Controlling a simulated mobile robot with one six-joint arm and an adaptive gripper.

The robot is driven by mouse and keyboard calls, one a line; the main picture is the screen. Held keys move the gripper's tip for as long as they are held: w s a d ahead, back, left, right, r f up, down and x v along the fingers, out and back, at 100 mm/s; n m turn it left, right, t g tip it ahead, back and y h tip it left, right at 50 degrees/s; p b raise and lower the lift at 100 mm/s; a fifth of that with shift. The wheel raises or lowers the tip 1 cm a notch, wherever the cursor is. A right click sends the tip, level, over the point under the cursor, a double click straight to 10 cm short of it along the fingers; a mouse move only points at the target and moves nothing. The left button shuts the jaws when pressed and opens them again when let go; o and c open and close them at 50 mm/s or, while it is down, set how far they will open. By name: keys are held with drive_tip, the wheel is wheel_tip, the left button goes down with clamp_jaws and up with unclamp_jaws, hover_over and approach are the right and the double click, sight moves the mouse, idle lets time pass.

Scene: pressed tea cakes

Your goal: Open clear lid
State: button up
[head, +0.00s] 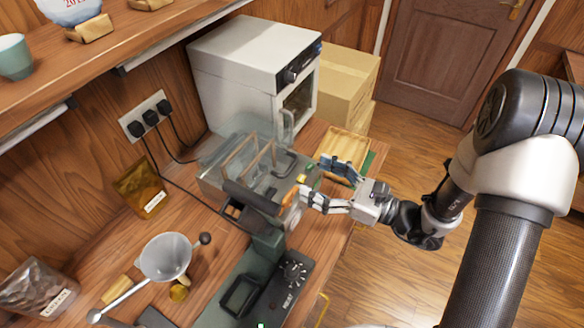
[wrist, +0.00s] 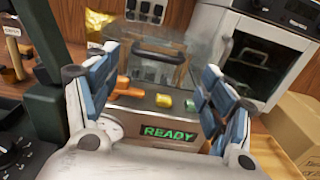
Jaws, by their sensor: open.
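The clear lid (head: 232,150) is a see-through cover over the top of a grey machine (head: 262,196) on the counter. It appears lowered, but its edges are hard to make out. In the wrist view the lid (wrist: 196,52) rises behind the machine's front (wrist: 120,122), which has a green READY display (wrist: 168,133) and orange, yellow and green controls. Brown and dark frames show through the lid. My gripper (head: 312,177) is open and empty at the machine's front right side. In the wrist view its fingers (wrist: 161,62) are spread either side of the controls.
A white oven (head: 240,65) and cardboard boxes (head: 345,85) stand behind. A wooden tray (head: 346,146) lies right of the machine. The floor at right is clear.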

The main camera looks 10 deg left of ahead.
sight(293, 167)
drive_tip(key=b+x, duration=0.1)
drive_tip(key=x, duration=0.6)
drive_tip(key=shift+a, duration=0.1)
drive_tip(key=shift+c, duration=0.4)
drive_tip(key=c, duration=1.2)
drive_tip(key=shift+r, duration=0.15)
